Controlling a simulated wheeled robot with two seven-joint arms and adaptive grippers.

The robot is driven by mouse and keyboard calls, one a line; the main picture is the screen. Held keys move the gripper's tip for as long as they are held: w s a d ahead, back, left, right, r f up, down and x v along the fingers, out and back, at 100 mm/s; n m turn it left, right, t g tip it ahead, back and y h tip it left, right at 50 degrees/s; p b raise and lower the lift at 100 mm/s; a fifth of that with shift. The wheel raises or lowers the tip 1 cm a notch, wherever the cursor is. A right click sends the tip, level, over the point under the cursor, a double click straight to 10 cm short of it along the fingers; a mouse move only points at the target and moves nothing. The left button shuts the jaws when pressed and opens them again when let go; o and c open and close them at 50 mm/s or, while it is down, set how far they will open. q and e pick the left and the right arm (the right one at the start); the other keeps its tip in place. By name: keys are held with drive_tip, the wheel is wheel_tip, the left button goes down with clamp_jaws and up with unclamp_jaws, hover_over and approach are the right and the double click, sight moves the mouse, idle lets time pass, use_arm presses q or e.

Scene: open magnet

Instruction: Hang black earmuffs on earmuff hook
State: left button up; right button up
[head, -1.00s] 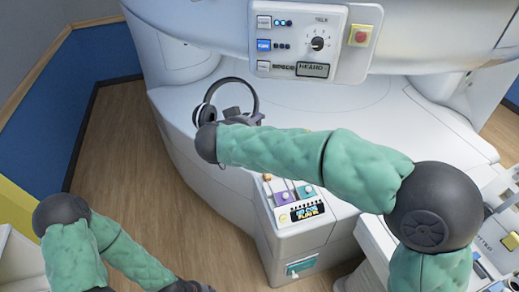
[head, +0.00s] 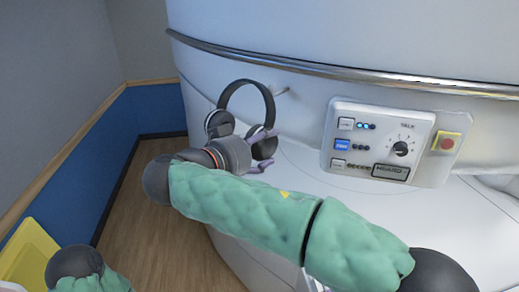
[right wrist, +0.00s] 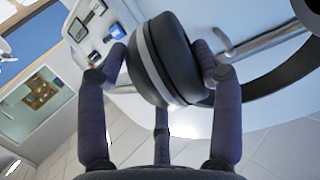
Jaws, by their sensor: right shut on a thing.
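The black earmuffs (head: 264,142) are upright in the head view, with the headband arched over the top. My right gripper (head: 258,155) is shut on the right ear cup and holds the earmuffs in front of the white machine. In the right wrist view the fingers close around the grey-banded black cup (right wrist: 170,60). A short pale hook (head: 283,92) sticks out of the machine wall just right of the headband's top. The headband appears beside it, not on it; their depth gap is unclear. My left gripper is outside the view; only part of that arm shows.
A control panel (head: 385,145) with a dial and red button is on the machine to the right. A metal rail (head: 350,72) runs above the hook. The blue and grey wall stands left, with open wooden floor (head: 150,215) between.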

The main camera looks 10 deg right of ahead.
sight(277, 137)
drive_tip(key=shift+p+x, duration=0.3)
drive_tip(key=shift+x, duration=0.6)
drive_tip(key=shift+r+p+x, duration=0.2)
drive_tip(key=shift+p+x, duration=0.35)
drive_tip(key=shift+x, duration=0.5)
drive_tip(key=shift+r+p+x, duration=0.2)
drive_tip(key=shift+p+x, duration=0.3)
drive_tip(key=shift+x, duration=0.55)
drive_tip(key=w+d+f+b, duration=0.2)
drive_tip(key=w+d+f, duration=0.1)
drive_tip(key=shift+d+f+b, duration=0.3)
drive_tip(key=shift+f, duration=0.1)
drive_tip(key=shift+w+f, duration=0.15)
drive_tip(key=shift+f, duration=0.05)
